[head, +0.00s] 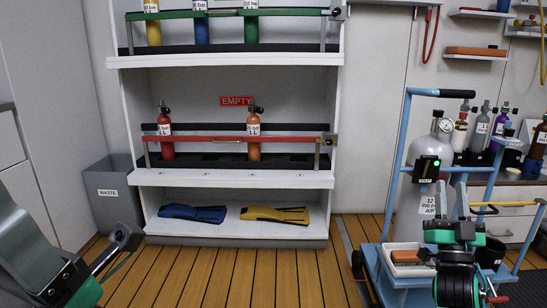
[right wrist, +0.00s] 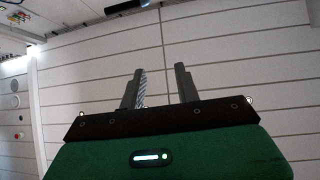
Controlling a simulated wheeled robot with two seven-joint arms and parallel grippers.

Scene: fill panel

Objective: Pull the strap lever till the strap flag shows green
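A large white cylinder (head: 408,208) stands upright on a blue trolley (head: 399,155). A black strap box (head: 426,172) on its front carries a small label and a lit green spot (head: 437,163). I cannot make out a separate lever at this size. My right gripper (head: 452,200) is in front of the trolley, lower right of the box and apart from it in the picture. Its fingers point up. In the right wrist view (right wrist: 160,88) the fingers are apart with nothing between them. My left gripper (head: 112,250) is partly in view at lower left; its opening is unclear.
A white tray (head: 408,271) with an orange-brown block is on the trolley's base. A shelf (head: 232,179) holds small cylinders behind a red bar (head: 200,139). A grey waste bin (head: 113,194) stands left. A counter with bottles is behind the trolley. The wooden floor between is clear.

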